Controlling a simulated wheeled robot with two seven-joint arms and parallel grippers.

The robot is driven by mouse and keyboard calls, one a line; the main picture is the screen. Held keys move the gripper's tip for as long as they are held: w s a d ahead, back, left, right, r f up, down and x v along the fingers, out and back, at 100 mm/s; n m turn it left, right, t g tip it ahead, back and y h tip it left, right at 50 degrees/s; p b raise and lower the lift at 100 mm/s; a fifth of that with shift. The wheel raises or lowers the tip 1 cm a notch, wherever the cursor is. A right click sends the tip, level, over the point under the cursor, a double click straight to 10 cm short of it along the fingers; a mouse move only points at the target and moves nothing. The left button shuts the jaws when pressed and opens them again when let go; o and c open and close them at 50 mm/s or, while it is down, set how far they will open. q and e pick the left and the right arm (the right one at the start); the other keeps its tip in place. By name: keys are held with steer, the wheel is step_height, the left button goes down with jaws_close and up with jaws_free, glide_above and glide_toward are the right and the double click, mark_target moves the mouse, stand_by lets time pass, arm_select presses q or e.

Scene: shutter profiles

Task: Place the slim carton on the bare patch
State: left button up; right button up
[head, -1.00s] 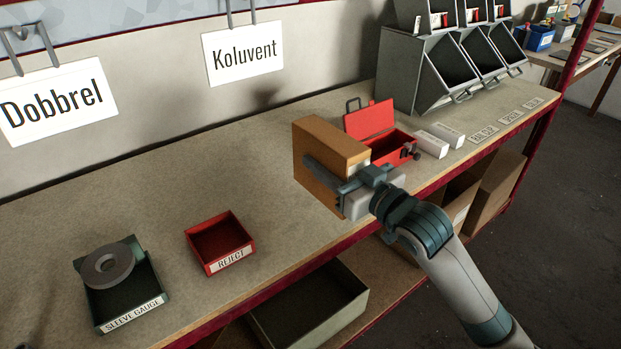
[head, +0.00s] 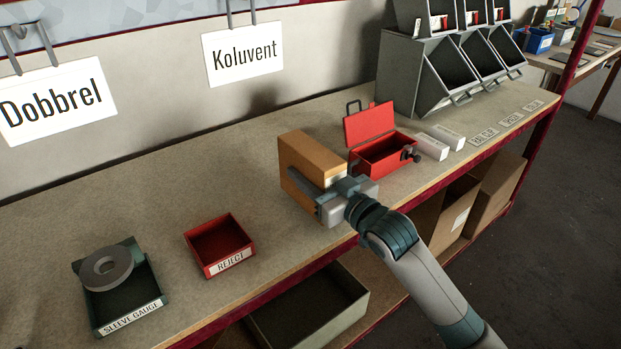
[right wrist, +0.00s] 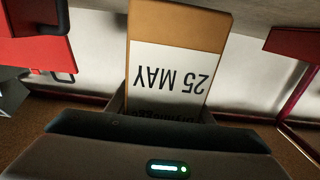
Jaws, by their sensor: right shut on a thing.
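The slim carton (head: 318,153) is an orange-brown upright box in the middle of the head view. In the right wrist view the carton (right wrist: 180,25) shows a white label reading "25 MAY", upside down. My right gripper (head: 316,183) is shut on the carton from the front. I cannot tell whether the carton's base touches the bench or hangs just above it. Bare bench top (head: 268,180) lies between the red REJECT tray (head: 228,262) and the carton. No marked outline of a patch shows. My left gripper is not in view.
An open red box (head: 385,154) stands close to the right of the carton, with two white boxes (head: 432,147) beyond it. A dark SLEEVE GAUGE tray (head: 127,304) holding a grey ring sits at left. Grey bins (head: 425,75) stand at the back right. The bench's front edge is near.

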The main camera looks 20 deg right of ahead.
steer(key=shift+f, duration=0.85)
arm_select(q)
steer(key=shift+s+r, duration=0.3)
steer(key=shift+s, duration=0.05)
arm_select(e)
steer(key=shift+f, duration=0.15)
